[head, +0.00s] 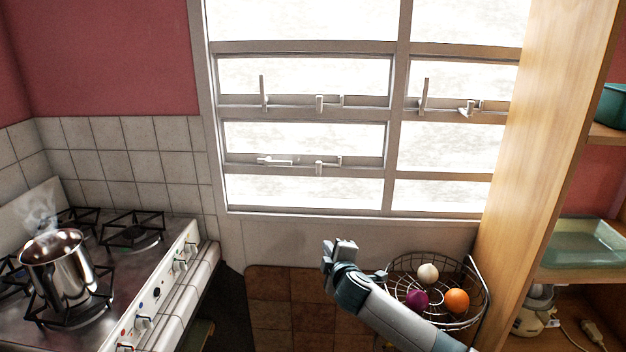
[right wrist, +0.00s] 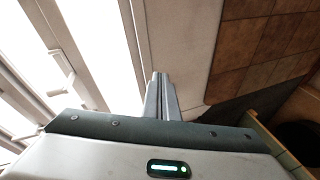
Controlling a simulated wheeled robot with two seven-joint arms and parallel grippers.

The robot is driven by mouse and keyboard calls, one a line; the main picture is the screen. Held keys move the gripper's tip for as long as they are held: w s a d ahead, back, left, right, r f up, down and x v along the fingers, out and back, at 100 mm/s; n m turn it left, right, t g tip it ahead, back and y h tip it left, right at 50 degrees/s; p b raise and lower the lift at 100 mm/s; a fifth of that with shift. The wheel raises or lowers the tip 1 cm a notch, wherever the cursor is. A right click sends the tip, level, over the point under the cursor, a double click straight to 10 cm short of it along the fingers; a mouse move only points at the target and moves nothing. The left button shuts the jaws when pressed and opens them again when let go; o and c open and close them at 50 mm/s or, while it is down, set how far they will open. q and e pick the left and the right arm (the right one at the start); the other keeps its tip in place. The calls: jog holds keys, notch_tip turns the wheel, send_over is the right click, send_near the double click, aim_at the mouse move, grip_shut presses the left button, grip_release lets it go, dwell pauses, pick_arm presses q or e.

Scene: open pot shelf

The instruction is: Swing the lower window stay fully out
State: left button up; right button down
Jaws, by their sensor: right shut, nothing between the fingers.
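The lower window stay (head: 275,160) is a pale metal arm on the lower left pane's bottom rail. It looks nearly flat along the rail in the head view. A small catch (head: 320,167) sits to its right on the same rail. My right gripper (head: 341,244) is below the window sill, apart from the stay and lower in the picture. Its fingers (right wrist: 160,95) are together and empty in the right wrist view. A white window fitting (right wrist: 62,75) shows there at the left; I cannot tell which one. My left gripper is out of view.
An upper stay (head: 263,92) and a right stay (head: 424,96) stand out from their rails. A wire basket (head: 470,310) holding several balls or fruits is beside my right arm. A steaming pot (head: 60,275) is on the stove (head: 168,300) at left. A wooden shelf (head: 550,120) bounds the right.

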jog(key=a+r+n+t+y, duration=0.1)
jog(key=a+r+n, duration=0.1)
jog(key=r, duration=0.8)
jog(key=s+a+r+n+t+y, duration=0.1)
jog(key=a+r+n, duration=0.1)
jog(key=r, duration=0.8)
jog(key=shift+s+a+t, duration=0.25)
jog(key=shift+a+t, duration=0.05)
jog(key=shift+a, duration=0.55)
jog(key=shift+w, duration=0.15)
jog(key=p+x, duration=0.4)
jog(key=x, duration=0.6)
jog(key=d+p, duration=0.2)
jog(key=d, duration=0.2)
jog(key=shift+f, duration=0.15)
